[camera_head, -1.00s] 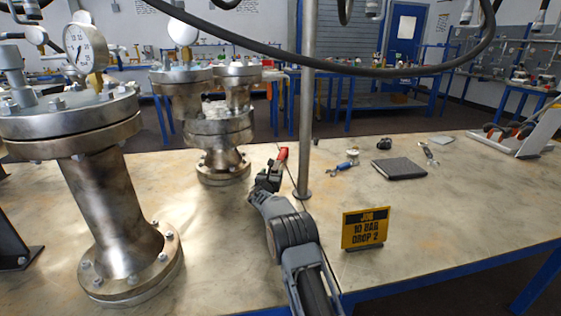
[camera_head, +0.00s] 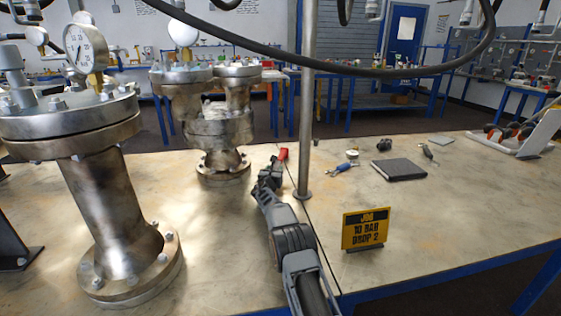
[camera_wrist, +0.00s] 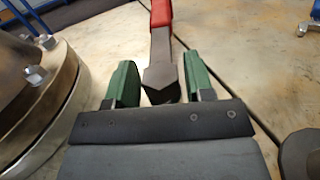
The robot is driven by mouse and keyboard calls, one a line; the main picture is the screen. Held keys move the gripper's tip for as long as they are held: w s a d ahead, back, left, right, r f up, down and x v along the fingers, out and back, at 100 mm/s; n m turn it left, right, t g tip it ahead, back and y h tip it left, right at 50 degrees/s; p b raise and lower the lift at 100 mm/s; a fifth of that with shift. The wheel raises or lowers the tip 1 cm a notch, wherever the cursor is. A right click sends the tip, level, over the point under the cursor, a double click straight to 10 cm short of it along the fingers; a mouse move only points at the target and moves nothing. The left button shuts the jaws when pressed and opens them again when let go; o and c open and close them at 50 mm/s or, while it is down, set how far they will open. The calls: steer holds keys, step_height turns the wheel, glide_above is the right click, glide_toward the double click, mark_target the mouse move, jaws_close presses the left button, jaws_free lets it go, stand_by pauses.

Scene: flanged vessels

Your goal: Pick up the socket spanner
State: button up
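A tool with a red handle (camera_wrist: 161,13) and a grey metal shaft and head (camera_wrist: 161,72) lies between my fingers in the wrist view; I take it for the socket spanner, though its far end is cut off. In the head view, only its red part (camera_head: 283,153) shows beyond my gripper (camera_head: 272,170). My gripper also shows in the wrist view (camera_wrist: 160,85), its green fingers apart, one on each side of the metal head, with visible gaps. The gripper's dark front edge hides the nearest tip of the tool.
A steel post (camera_head: 305,120) with a round foot stands just right of my gripper. A flanged vessel (camera_head: 222,140) stands close on the left, a larger one (camera_head: 115,200) farther left. A yellow sign (camera_head: 365,228), blue-handled tool (camera_head: 342,167) and dark notebook (camera_head: 399,169) are to the right.

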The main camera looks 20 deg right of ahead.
jaws_close()
steer(key=shift+r, duration=0.2)
